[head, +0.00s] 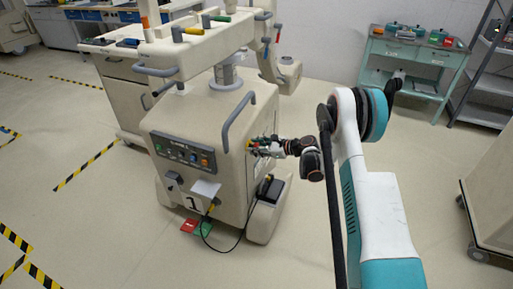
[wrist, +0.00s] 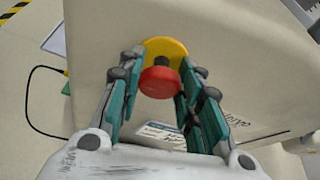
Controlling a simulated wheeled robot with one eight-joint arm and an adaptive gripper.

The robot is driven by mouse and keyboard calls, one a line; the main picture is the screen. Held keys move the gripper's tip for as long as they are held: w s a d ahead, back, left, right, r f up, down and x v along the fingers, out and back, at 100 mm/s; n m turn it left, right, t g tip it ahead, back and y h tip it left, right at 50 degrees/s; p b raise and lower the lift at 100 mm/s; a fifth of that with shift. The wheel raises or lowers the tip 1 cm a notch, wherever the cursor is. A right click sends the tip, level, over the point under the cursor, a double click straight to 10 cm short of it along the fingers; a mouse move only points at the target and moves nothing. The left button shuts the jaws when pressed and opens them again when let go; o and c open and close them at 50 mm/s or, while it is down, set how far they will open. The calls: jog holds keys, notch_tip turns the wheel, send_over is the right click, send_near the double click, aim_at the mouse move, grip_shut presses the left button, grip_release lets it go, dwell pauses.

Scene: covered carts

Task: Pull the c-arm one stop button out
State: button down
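The c-arm one stop button is a red cap (wrist: 160,83) on a dark stem in front of a yellow disc (wrist: 167,47), set on the cart's beige side wall. In the head view my gripper (head: 256,147) reaches it from the right, on the side of the cart marked 1 (head: 235,165). In the wrist view my gripper (wrist: 162,75) has one teal finger on each side of the red cap. Both fingers appear to touch it, so the gripper looks shut on the button. In the head view the button is mostly hidden by the gripper.
A grey handle (head: 238,117) stands on the cart's side just above my gripper. A front control panel (head: 183,152) and a black cable (head: 228,247) are on the cart. A green trolley (head: 415,55) stands at the back right.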

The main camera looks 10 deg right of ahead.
jog(key=shift+s+d, duration=0.5)
jog(key=shift+d, duration=0.1)
jog(key=c, duration=1.1)
grip_release()
jog(key=shift+f, duration=0.1)
jog(key=v, duration=1.2)
